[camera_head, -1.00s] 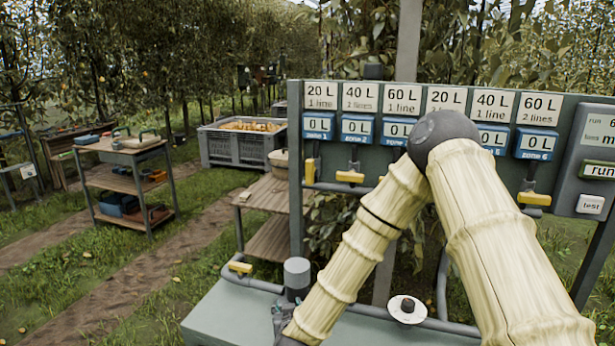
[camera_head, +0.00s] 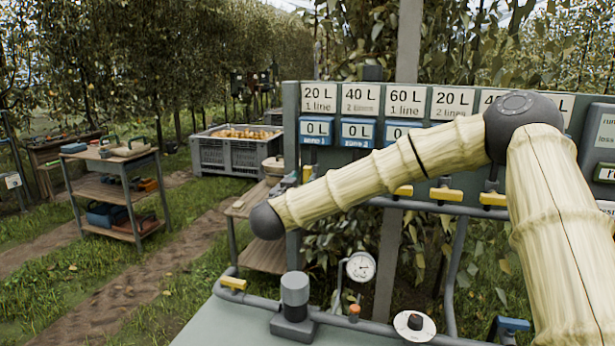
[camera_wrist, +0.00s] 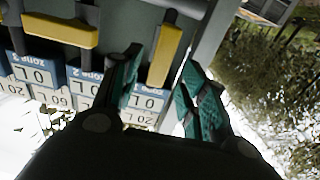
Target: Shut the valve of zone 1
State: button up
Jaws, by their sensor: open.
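The zone 1 valve handle (camera_wrist: 166,52) is yellow and runs in line with its grey pipe in the upside-down wrist view. In the head view its top (camera_head: 307,173) shows at the panel's left edge, and my forearm hides the rest. My gripper (camera_wrist: 162,62) is open, its green-padded fingers on either side of the handle in the picture. I see no contact, and cannot tell how deep the handle sits between them. The zone 1 meter (camera_head: 317,130) reads 0 L. The zone 2 handle (camera_wrist: 58,33) lies across its pipe.
The grey valve panel (camera_head: 291,105) carries several more meters and crosswise yellow handles (camera_head: 445,194). Below are a bench with a pressure gauge (camera_head: 361,266) and a lower yellow handle (camera_head: 233,283). Left stand a tool cart (camera_head: 105,190) and a grey fruit crate (camera_head: 225,155).

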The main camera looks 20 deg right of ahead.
aim_at(308, 178)
jog(key=shift+p+x, duration=0.45)
jog(key=shift+x, duration=2.3)
grip_shut()
